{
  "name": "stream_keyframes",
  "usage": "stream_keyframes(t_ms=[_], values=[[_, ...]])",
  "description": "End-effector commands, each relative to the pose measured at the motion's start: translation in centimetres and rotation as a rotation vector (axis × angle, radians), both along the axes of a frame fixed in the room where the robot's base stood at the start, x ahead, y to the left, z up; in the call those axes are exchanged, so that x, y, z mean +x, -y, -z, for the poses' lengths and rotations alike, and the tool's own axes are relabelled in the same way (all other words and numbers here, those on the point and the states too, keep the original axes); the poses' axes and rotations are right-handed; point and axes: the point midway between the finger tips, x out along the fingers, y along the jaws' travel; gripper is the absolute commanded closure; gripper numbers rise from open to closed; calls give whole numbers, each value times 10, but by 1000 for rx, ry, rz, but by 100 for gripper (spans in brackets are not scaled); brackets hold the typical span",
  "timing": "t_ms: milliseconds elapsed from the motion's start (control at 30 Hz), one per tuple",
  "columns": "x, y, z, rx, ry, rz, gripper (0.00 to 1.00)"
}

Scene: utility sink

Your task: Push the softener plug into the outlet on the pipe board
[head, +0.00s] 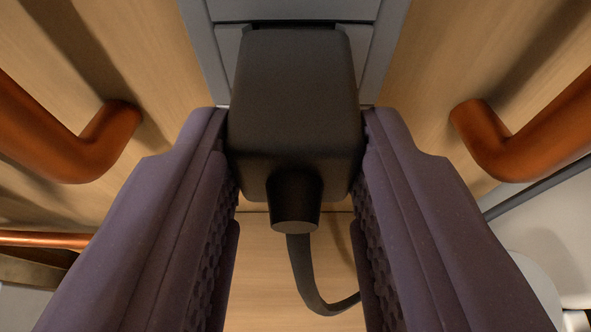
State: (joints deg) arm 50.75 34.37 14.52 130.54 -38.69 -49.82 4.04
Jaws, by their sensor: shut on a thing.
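The softener plug (294,115) is a black block with a short strain relief and a black cord that hangs down and curves right. My gripper (295,155) is shut on it, one purple padded finger on each side. The plug's far end is in front of the grey outlet plate (207,60), and hides the middle of it. I cannot tell whether its prongs are in the outlet or just short of it. The pipe board (160,60) is light wood behind them.
A copper pipe bends into the board on the left (95,145) and another on the right (495,145), both close outside my fingers. A thinner copper pipe (45,239) runs at the lower left. A pale rounded surface (560,225) shows at the lower right.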

Motion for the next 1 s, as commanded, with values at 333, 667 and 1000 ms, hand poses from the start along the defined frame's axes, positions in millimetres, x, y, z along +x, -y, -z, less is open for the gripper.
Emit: stream_keyframes(t_ms=[333,667,1000], values=[[2,0,-1,-1,2,-1,35],[-21,-1,-12,-1,1,1,35],[-68,-3,-30,-1,2,0,35]])
